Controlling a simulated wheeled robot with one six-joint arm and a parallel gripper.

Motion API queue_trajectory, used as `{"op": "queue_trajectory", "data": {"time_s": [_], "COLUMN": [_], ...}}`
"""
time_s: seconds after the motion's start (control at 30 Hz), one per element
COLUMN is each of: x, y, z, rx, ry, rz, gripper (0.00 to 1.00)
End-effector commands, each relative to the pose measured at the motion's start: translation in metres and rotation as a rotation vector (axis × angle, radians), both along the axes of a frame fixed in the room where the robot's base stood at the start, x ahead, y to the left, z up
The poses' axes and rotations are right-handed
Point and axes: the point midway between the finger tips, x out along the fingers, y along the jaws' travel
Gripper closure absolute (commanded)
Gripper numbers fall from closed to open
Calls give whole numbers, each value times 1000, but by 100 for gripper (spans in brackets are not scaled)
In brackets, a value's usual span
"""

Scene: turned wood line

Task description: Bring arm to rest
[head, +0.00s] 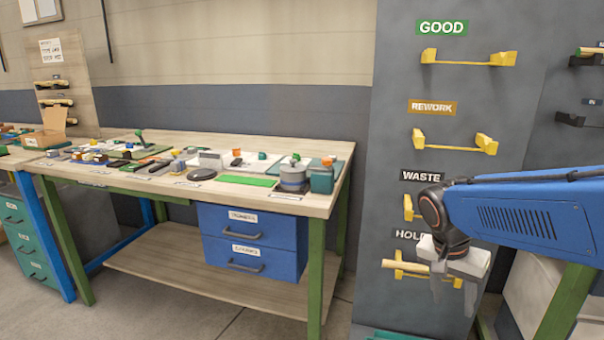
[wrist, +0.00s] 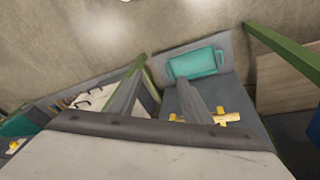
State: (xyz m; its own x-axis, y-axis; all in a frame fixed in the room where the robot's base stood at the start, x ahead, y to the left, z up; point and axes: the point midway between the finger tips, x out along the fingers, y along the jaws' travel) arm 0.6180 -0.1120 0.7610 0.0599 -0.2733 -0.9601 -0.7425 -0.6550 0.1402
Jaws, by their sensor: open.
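My gripper (head: 452,288) hangs from my blue arm at the right of the head view, in front of the grey panel (head: 395,130). Its grey fingers point down and stand apart, with nothing seen between them. In the wrist view the two fingers of my gripper (wrist: 162,82) are also spread, with the floor and panel beyond. Behind the gripper, a pale wooden piece (head: 405,266) rests on the yellow holder under the HOLD label, partly hidden by my gripper. Yellow and pale wood also show beside the right finger in the wrist view (wrist: 220,118).
The panel bears empty yellow holders under GOOD (head: 470,58) and REWORK (head: 455,141), and one under WASTE (head: 409,208), partly hidden by my arm. A workbench (head: 130,176) with tools and blue drawers (head: 250,245) stands left. A teal bin (wrist: 195,64) lies low by the panel.

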Motion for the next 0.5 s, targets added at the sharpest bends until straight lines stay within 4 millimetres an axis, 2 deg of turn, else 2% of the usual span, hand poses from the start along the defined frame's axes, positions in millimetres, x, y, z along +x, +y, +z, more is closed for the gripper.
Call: {"op": "queue_trajectory", "data": {"time_s": [0.1,0.5], "x": [-25,-96], "y": [5,28], "z": [5,6], "rx": [39,91], "ry": [-22,-134], "rz": [132,597], "gripper": [55,55]}}
